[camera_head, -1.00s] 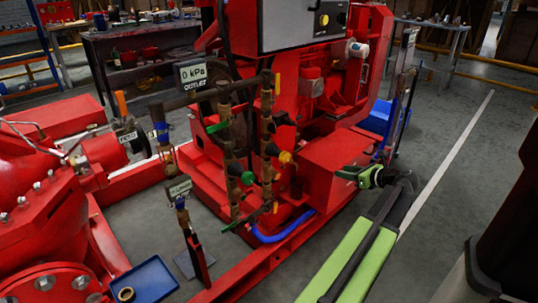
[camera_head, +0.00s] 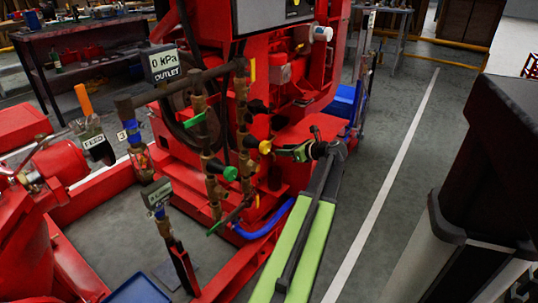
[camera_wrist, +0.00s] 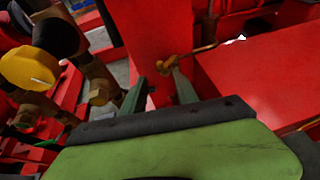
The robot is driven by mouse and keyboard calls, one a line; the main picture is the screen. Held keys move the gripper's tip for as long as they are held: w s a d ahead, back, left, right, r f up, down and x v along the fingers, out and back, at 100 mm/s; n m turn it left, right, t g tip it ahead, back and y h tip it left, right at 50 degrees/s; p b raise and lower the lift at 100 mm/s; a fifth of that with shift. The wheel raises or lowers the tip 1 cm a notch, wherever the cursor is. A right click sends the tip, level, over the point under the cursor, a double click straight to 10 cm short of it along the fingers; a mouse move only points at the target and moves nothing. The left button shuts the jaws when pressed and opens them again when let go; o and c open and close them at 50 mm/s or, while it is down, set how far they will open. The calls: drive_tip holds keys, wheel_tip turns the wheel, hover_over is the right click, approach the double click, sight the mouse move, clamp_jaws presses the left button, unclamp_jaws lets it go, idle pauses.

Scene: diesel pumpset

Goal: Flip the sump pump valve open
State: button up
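The pumpset's brass valve pipes stand at the centre of the head view. They carry a green knob (camera_head: 230,173), a yellow knob (camera_head: 265,147), green lever handles (camera_head: 195,121) and yellow lever handles (camera_head: 252,70). I cannot tell which is the sump pump valve. My gripper (camera_head: 279,152) is just right of the yellow knob and points left towards the pipes. In the wrist view its two fingers (camera_wrist: 160,90) are apart with nothing gripped. A small brass fitting (camera_wrist: 174,66) shows just beyond the fingertips. The yellow knob also shows at left in the wrist view (camera_wrist: 27,68).
Red pumpset frame rails (camera_head: 240,268) and a blue hose (camera_head: 265,222) lie below the pipes. A gauge sign reading 0 kPa OUTLET (camera_head: 165,62) stands at upper left. A blue tray (camera_head: 138,290) is at lower left.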

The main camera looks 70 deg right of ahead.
drive_tip(key=b+x, duration=0.2)
drive_tip(key=x, duration=0.6)
drive_tip(key=shift+w, duration=0.1)
drive_tip(key=shift+c, duration=0.2)
clamp_jaws()
